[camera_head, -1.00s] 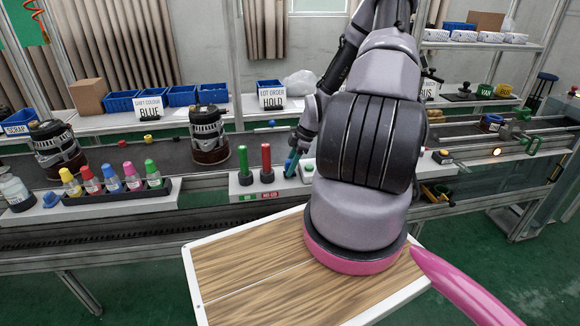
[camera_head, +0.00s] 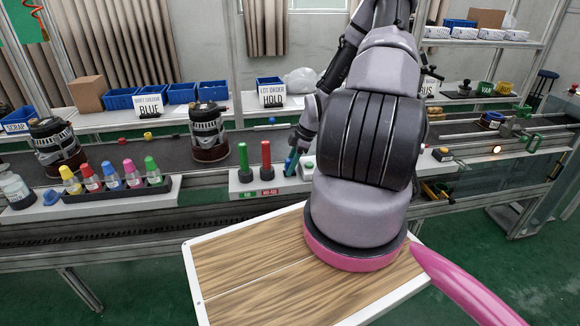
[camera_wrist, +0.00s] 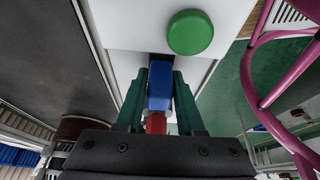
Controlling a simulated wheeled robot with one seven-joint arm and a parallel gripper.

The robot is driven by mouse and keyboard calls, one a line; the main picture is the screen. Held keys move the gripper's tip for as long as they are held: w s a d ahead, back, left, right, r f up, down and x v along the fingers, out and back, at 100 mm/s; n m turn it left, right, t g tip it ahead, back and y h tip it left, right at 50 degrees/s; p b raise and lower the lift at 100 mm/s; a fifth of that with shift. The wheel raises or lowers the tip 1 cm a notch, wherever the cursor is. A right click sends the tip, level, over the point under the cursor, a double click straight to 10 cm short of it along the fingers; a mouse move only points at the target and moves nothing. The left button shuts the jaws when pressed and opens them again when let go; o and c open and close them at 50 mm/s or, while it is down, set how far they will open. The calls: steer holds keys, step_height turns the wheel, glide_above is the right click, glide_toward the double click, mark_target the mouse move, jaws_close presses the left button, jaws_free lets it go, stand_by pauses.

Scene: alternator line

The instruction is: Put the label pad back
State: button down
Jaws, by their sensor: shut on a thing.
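My gripper (camera_wrist: 160,88) is shut on a blue block (camera_wrist: 159,84), held between its dark green fingers in the wrist view. A red piece (camera_wrist: 155,123) shows just behind the block, between the fingers. I cannot tell for sure whether the blue block is the label pad; no other thing is clearly one. In the head view my gripper (camera_head: 291,163) is small, at the front ledge of the line, just right of the red post and left of a green button. My arm hides part of the ledge there.
The green button (camera_wrist: 190,32) is close to the fingertips. Green (camera_head: 243,158) and red (camera_head: 266,156) posts stand left of my gripper. A bottle rack (camera_head: 122,191) is farther left. Alternators (camera_head: 208,132) stand on the belt. The HOLD sign (camera_head: 272,98) is behind.

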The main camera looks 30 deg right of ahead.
steer(key=shift+c, duration=2.2)
jaws_free()
steer(key=v, duration=1)
steer(key=s+a+r+m+h, duration=0.2)
steer(key=r+m, duration=0.1)
steer(key=r, duration=0.5)
steer(key=s+a+r+m+t+h, duration=0.1)
steer(key=a+r+m, duration=0.25)
steer(key=r, duration=0.55)
steer(key=s+a+r+m+h, duration=0.2)
steer(key=r+m, duration=0.2)
steer(key=r, duration=0.4)
steer(key=s+a+r+m+t+y, duration=0.1)
steer(key=s+a+r+m+t, duration=0.1)
steer(key=s+a+r+m, duration=0.2)
steer(key=s+a+r+m+t+y, duration=0.1)
steer(key=s+a+r+m, duration=0.3)
steer(key=s+r, duration=0.5)
steer(key=shift+s+a+r+t+y, duration=0.35)
steer(key=shift+a+r+t+y, duration=0.05)
steer(key=shift+a+r+t, duration=0.5)
